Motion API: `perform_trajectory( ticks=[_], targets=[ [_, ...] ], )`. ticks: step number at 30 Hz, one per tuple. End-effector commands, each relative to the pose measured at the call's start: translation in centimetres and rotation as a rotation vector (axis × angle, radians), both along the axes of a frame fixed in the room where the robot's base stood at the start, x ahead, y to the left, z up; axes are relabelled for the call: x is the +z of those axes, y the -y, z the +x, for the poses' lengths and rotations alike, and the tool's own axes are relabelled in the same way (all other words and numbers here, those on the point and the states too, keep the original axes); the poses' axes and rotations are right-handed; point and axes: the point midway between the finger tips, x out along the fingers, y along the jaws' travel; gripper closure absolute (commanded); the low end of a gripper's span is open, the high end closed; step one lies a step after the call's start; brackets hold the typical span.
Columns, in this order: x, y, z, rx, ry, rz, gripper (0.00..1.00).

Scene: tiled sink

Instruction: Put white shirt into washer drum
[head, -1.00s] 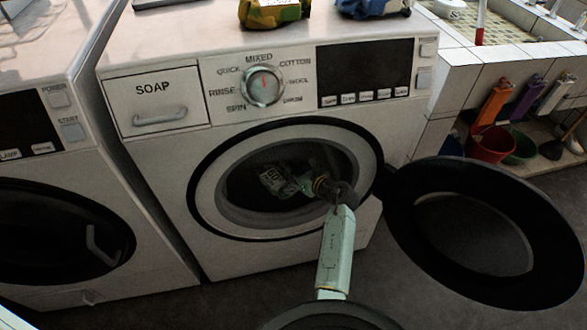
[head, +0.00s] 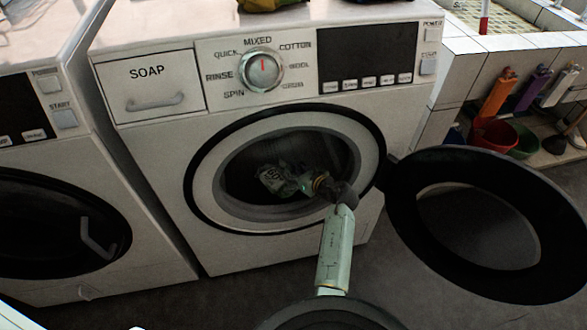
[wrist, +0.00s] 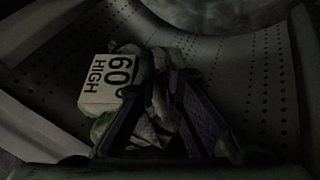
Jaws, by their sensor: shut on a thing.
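The washer drum (head: 245,180) is the dark opening in the front of the white washer, and its perforated wall (wrist: 262,85) fills much of the wrist view. My gripper (head: 304,184) is inside the drum opening. In the wrist view, my gripper (wrist: 163,85) is shut on the crumpled pale shirt (wrist: 157,128), which carries a white "60 HIGH" tag (wrist: 108,85). The shirt also shows as a small pale bundle (head: 274,179) at the fingertips in the head view. Whether it touches the drum wall is unclear in the dark picture.
The round washer door (head: 408,245) stands open to the right of the opening, near my arm. A second washer (head: 60,225) with a closed door is at the left. Buckets (head: 494,138) stand on a low shelf at the far right. Dark floor lies in front.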

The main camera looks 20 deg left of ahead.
Motion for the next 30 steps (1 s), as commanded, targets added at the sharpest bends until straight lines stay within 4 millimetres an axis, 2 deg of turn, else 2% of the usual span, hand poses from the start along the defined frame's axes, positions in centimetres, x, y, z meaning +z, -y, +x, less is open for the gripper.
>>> perform_trajectory(
  ticks=[12, 23, 30],
  targets=[
    [0.1, 0.0, 0.0, 0.0, 0.001, 0.0, 0.68],
    [0.2, 0.5, -0.3, -0.002, 0.001, 0.0, 0.68],
    [1.9, 3.9, -2.4, -0.005, 0.001, 0.001, 0.68]
  ],
)
